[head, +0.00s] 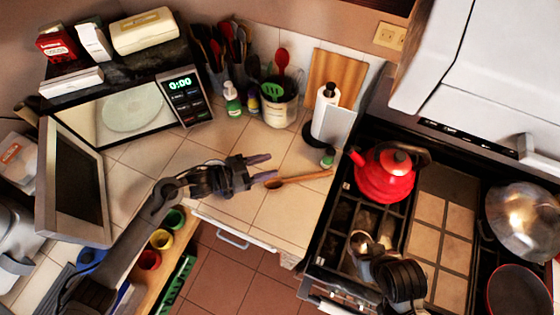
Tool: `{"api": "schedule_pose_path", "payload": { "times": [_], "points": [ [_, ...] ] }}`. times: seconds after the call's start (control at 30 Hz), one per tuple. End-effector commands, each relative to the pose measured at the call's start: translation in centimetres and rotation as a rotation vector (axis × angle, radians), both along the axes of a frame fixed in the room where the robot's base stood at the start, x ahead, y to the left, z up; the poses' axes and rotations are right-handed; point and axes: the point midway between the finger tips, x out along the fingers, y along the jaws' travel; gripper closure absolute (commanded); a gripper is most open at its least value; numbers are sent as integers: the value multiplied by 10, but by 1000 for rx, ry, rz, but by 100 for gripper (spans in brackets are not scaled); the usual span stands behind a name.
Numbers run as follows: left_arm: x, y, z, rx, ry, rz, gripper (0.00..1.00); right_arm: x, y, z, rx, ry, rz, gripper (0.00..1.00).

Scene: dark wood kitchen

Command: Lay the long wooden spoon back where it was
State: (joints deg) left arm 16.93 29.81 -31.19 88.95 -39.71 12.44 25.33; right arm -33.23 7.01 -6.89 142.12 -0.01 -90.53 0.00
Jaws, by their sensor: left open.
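The long wooden spoon (303,178) lies on the tiled counter, its bowl at the left and its handle pointing right toward the stove. My left gripper (272,166) reaches in from the left, just left of and behind the spoon's bowl. Its two fingers are apart with nothing between them. From this angle I cannot tell its height above the counter or whether it touches the spoon. A dark part of my right arm (395,278) shows over the front of the stove; its fingers cannot be made out clearly.
A utensil crock (279,106) and a paper towel holder (326,112) stand behind the spoon. A red kettle (384,178) sits on the stove to the right. The open microwave door (72,185) is at the left.

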Motion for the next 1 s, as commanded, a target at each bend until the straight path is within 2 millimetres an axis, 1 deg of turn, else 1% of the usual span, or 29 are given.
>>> {"api": "schedule_pose_path", "payload": {
  "times": [0.03, 0.1, 0.3, 0.43, 0.57, 0.7, 0.77, 0.87, 0.97, 1.0],
  "points": [
    [-4, 9, 1, 2, 0, 1, 53, 0, 0, -2, 1, 0, -1, 57],
    [-8, 18, 2, 1, -1, 0, 53, 0, 1, -2, 3, 0, -2, 57],
    [-15, 35, 6, 1, 0, 0, 53, 0, 1, -4, 7, 1, -4, 57],
    [-18, 37, 7, 5, -3, 8, 53, 0, 1, -4, 7, 1, -4, 57],
    [-21, 28, 3, 39, -15, 60, 53, 0, 1, -4, 7, 1, -4, 57],
    [-27, 19, -4, 128, -21, 200, 53, 0, 1, -4, 5, 1, -4, 57],
    [-31, 20, -7, 179, -8, 287, 53, 0, 1, -4, 4, 1, -3, 57],
    [-43, 34, -11, 279, 54, 451, 53, 0, 0, -4, 3, 0, -2, 57],
    [-66, 60, -16, 389, 168, 609, 53, 0, 0, -4, 0, 0, 0, 57],
    [-78, 73, -19, 432, 226, 664, 53, 0, 0, -4, -1, 1, 0, 57]
  ]
}}
